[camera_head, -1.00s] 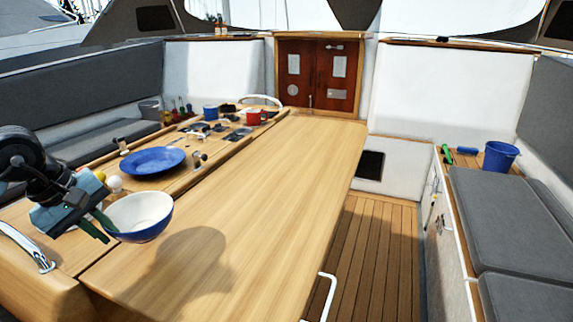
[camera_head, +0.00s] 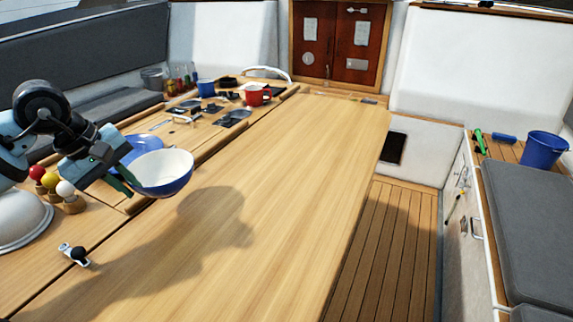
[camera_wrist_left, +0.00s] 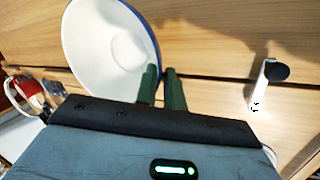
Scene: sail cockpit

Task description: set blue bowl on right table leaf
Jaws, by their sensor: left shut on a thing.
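The blue bowl (camera_head: 163,173), white inside with a blue outside, is held above the table near the seam of the right table leaf (camera_head: 270,190). My left gripper (camera_head: 128,184) is shut on its rim at the near left side. In the left wrist view the bowl (camera_wrist_left: 108,45) shows its white inside, and the green fingers of my left gripper (camera_wrist_left: 163,88) pinch its blue rim. The bowl's shadow falls on the leaf. The right gripper is not in view.
A blue plate (camera_head: 143,144) is partly hidden behind my left gripper. A red mug (camera_head: 256,95), a blue mug (camera_head: 206,88) and dark items stand at the table's far end. A latch (camera_head: 74,254) sits near left. The right leaf's top is clear.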

